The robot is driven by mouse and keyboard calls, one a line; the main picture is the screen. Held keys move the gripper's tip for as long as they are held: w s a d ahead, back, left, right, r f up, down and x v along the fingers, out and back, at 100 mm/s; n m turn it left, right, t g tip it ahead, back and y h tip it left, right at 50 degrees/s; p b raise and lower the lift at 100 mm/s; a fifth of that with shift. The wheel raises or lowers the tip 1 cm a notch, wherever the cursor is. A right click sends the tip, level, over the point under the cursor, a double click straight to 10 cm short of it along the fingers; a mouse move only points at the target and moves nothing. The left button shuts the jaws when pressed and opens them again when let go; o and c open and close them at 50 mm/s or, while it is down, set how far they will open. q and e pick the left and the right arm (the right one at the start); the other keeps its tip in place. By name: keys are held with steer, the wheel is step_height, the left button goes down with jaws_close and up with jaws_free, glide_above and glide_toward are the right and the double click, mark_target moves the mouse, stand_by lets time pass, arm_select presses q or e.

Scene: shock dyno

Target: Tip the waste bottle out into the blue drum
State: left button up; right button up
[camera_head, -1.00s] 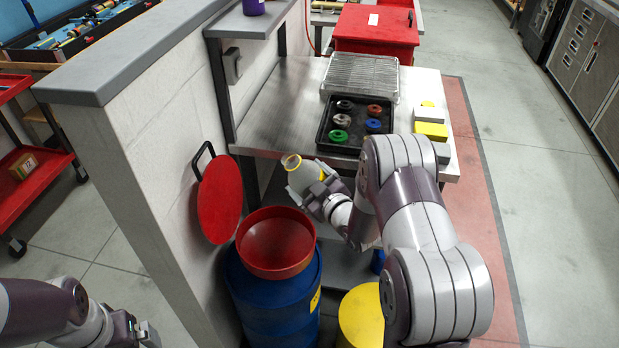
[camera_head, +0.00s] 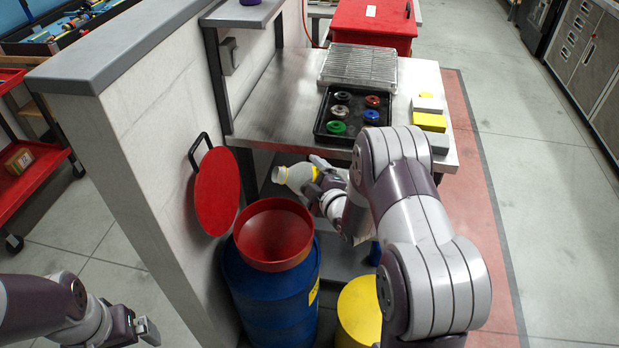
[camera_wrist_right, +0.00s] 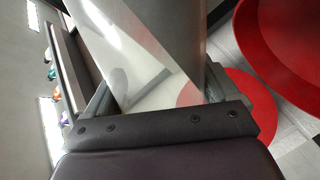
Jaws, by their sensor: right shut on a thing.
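The waste bottle (camera_head: 298,175) is pale and translucent with a yellow mouth end and a yellow patch. My right gripper (camera_head: 318,182) is shut on it and holds it above and just right of the drum's funnel. The bottle lies tilted, its mouth pointing left. In the right wrist view the bottle (camera_wrist_right: 135,60) fills the space between the fingers. The blue drum (camera_head: 270,300) stands on the floor with a wide red funnel (camera_head: 273,235) on top. My left gripper (camera_head: 148,331) is at the lower left, away from the drum; its finger gap is unclear.
A red round lid (camera_head: 217,190) with a black handle is by the wall left of the drum. A yellow drum (camera_head: 359,312) stands to the right. The steel bench (camera_head: 270,115) behind holds a black tray (camera_head: 327,138) of coloured parts and a wire rack (camera_head: 360,68).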

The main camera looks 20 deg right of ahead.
steer(key=shift+d+f+n+h+b, duration=0.2)
steer(key=shift+f+n+h+b, duration=0.15)
steer(key=shift+f+n, duration=0.25)
steer(key=shift+f+n+h+b, duration=0.45)
steer(key=shift+f+n+b, duration=0.9)
steer(key=shift+b, duration=0.5)
steer(key=shift+r, duration=0.1)
steer(key=shift+s+f+n+b, duration=0.1)
steer(key=shift+f+n+b, duration=0.15)
steer(key=shift+f+b, duration=0.25)
steer(key=shift+r+h, duration=0.25)
steer(key=shift+h, duration=0.05)
steer(key=shift+a+r+n, duration=0.1)
steer(key=shift+r+n, duration=0.15)
steer(key=shift+n, duration=0.15)
